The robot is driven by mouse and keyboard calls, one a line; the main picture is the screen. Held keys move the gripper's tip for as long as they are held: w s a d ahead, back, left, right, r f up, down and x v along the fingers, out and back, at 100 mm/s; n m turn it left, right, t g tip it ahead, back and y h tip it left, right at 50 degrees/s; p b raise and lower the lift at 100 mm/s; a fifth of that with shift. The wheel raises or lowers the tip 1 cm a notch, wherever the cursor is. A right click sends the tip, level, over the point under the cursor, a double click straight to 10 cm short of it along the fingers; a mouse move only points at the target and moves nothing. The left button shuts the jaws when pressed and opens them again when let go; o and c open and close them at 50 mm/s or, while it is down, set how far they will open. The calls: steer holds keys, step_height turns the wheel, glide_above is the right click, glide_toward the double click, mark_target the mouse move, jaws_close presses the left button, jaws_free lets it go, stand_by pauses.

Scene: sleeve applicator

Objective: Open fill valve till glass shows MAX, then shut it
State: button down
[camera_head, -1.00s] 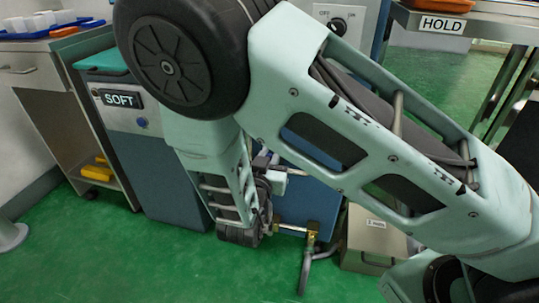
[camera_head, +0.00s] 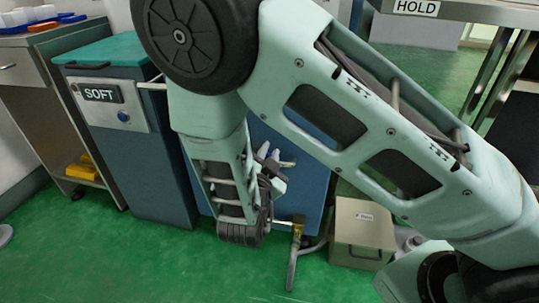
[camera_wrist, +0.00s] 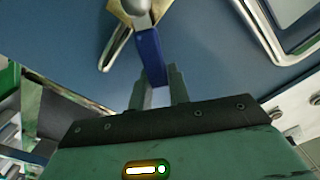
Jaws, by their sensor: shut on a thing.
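The fill valve's blue lever (camera_wrist: 152,58) shows in the wrist view, running down from a brass fitting (camera_wrist: 130,12). My gripper (camera_wrist: 159,88) is shut on the lower end of the lever, one finger on each side. In the head view a brass fitting (camera_head: 298,229) with a grey bent pipe shows low in front of the blue machine (camera_head: 316,185). I cannot make out a sight glass or MAX mark in either view.
A blue-grey cabinet marked SOFT (camera_head: 100,94) stands left of my arm. A beige box (camera_head: 362,232) sits on the floor right of the pipe. A metal table marked HOLD (camera_head: 416,7) is at the upper right. Green floor is clear in front.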

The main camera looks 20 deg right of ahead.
steer(key=shift+s+d+f+m+b, duration=0.2)
steer(key=shift+d+f+m+b, duration=0.15)
steer(key=shift+m, duration=0.25)
steer(key=shift+a, duration=0.1)
steer(key=c, duration=1.3)
jaws_free()
steer(key=p+v, duration=0.5)
steer(key=v, duration=1.2)
steer(key=shift+s+a, duration=0.1)
steer(key=shift+s, duration=0.1)
